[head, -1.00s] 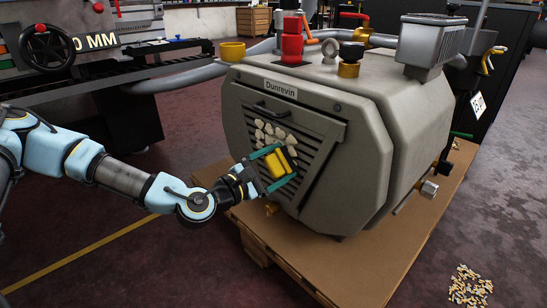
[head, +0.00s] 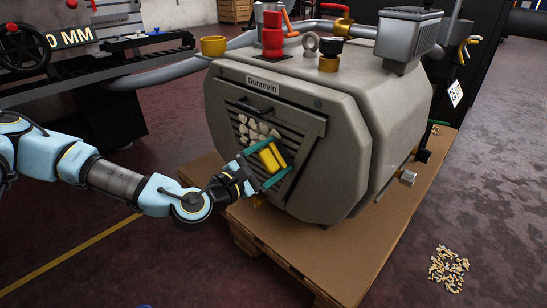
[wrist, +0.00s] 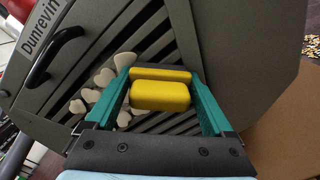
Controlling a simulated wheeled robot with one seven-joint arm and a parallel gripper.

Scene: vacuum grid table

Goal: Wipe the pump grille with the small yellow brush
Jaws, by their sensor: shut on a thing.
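The grey pump (head: 350,125) carries a slatted dark grille (head: 236,108) on its sloping front face. Pale lumpy patches (head: 252,132) cluster on the slats; they also show in the wrist view (wrist: 106,76), left of the brush. My gripper (head: 270,162) is shut on the yellow brush (head: 269,157) in front of the grille's lower right part. In the wrist view, the brush (wrist: 160,96) lies crosswise between the green fingers. A dark strip shows on its far side. The brush hides the slats behind it; I cannot tell whether it touches them.
The pump stands on a brown-topped pallet (head: 375,250). A black handle (head: 257,104) projects above the patches. Small pale pieces (head: 449,264) lie on the floor at right.

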